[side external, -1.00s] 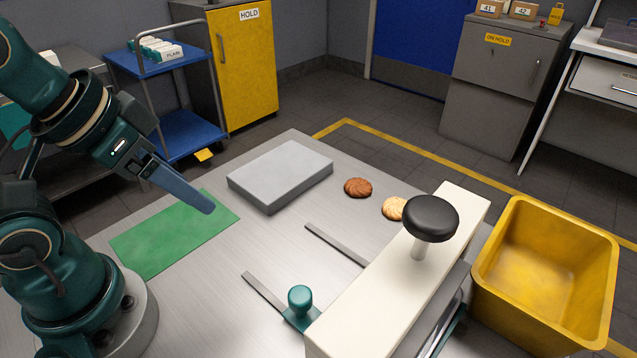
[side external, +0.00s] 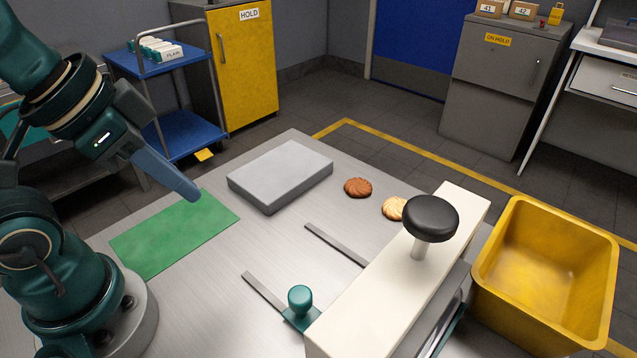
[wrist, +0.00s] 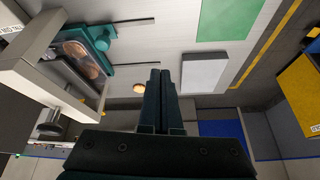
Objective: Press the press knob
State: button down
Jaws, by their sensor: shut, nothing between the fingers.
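The press knob (side external: 430,217) is a black round cap on a short metal stem. It stands raised above the cream beam of the press (side external: 395,275). In the wrist view the press (wrist: 40,85) is at the left, with the dark knob (wrist: 48,130) at its lower edge. My gripper (side external: 194,195) is in the air over the green mat, well to the left of the knob and apart from it. Its fingers are shut together and empty, as the wrist view also shows (wrist: 160,74). In the wrist view, brown biscuits (wrist: 84,60) show in a teal holder under the press.
A teal-knobbed slide (side external: 300,302) and metal rails lie before the press. A grey block (side external: 280,175), a brown biscuit (side external: 357,187) and a pale biscuit (side external: 393,208) lie on the table. A yellow bin (side external: 545,275) stands right of the press. The green mat (side external: 170,235) is bare.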

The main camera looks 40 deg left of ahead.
jog(key=w+d+r+m+g+h, duration=0.2)
jog(key=w+d+r+m+h, duration=0.2)
jog(key=d+r+m, duration=0.3)
jog(key=w+d+r+m+g+h, duration=0.3)
jog(key=w+d+r+m, duration=0.3)
jog(key=d+r+m, duration=0.2)
notch_tip(320, 180, up, 2)
jog(key=shift+w+r+m+h, duration=0.25)
jog(key=shift+m+h, duration=0.15)
jog(key=shift+h, duration=0.3)
send_over(443, 220)
jog(key=a, duration=0.3)
notch_tip(443, 220, down, 8)
jog(key=shift+s+d+r, duration=0.1)
jog(key=shift+d+r, duration=0.05)
jog(key=shift+r, duration=0.05)
notch_tip(443, 220, down, 2)
jog(key=shift+f, duration=0.8)
